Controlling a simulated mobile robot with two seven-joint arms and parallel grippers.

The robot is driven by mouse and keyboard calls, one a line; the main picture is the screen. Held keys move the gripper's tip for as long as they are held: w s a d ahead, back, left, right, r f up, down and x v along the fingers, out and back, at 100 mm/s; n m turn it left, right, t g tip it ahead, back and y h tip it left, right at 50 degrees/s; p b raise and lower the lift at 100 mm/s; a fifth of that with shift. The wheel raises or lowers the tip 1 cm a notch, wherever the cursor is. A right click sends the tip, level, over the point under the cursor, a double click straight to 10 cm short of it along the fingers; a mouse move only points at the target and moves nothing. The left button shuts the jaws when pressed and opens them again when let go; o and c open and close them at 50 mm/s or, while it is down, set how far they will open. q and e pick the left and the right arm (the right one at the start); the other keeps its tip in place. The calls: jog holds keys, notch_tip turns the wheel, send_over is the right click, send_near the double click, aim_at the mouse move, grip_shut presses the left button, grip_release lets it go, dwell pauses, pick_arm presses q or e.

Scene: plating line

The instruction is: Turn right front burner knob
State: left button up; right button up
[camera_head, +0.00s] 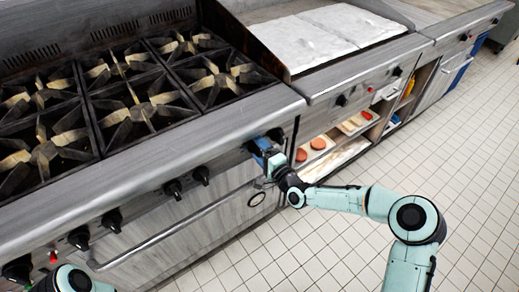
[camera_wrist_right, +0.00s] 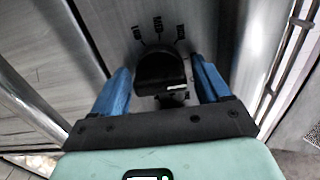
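A black burner knob (camera_wrist_right: 160,70) on the grey stove front shows in the right wrist view, with a white mark on it and small dark labels behind it. My right gripper (camera_wrist_right: 161,82) is open, with one blue finger on each side of the knob; gaps show between fingers and knob. In the head view my right gripper (camera_head: 264,152) is at the right end of the stove's front panel, largely hiding that knob. My left arm shows only at the bottom left corner of the head view; its gripper is not visible.
Several other black knobs, such as this one (camera_head: 200,175), line the panel to the left. The oven handle (camera_head: 165,233) runs below them. A griddle (camera_head: 315,38) stands to the right, with open shelves holding food underneath. The tiled floor (camera_head: 310,250) in front is clear.

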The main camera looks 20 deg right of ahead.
jog(key=shift+s+d, duration=0.1)
pick_arm(q)
jog(key=shift+g+h, duration=0.3)
jog(key=shift+g, duration=0.4)
jog(key=s+r+p, duration=0.1)
jog(key=s+d+r, duration=0.1)
jog(key=s+r+p, duration=0.1)
jog(key=s, duration=0.1)
jog(key=shift+d+r+p, duration=0.1)
jog(key=shift+d+p, duration=0.2)
jog(key=shift+d, duration=0.1)
pick_arm(e)
jog(key=v, duration=1.3)
jog(key=shift+s, duration=0.1)
